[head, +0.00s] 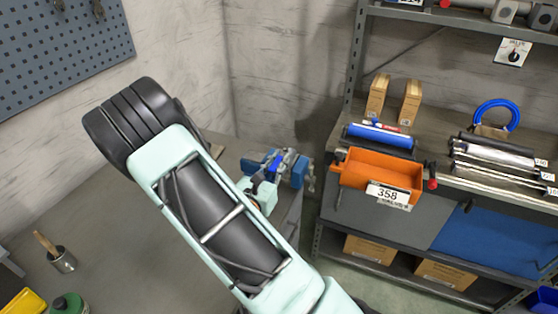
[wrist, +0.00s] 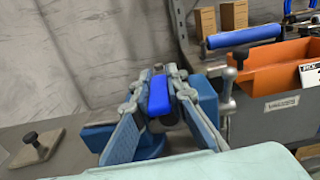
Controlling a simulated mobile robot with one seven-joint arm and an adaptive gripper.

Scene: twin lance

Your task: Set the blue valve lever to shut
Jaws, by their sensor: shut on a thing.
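The bright blue valve lever (wrist: 158,97) stands between the two fingers of my gripper (wrist: 163,78) in the wrist view. My gripper is shut on it, with a grey finger on each side. The lever's lower end and the valve body are hidden by the fingers. In the head view my gripper (head: 273,162) is at the bench corner, small and partly behind my own arm. The lever cannot be told clearly from the other blue parts there. Which setting it points to cannot be read.
Blue vise-like blocks (wrist: 208,103) lie right behind the fingers, at the bench (head: 110,215) edge. An orange bin (head: 382,173) marked 358 sits on the shelf to the right. A tin with a brush (head: 60,260) stands at the bench's left. Bare bench lies between.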

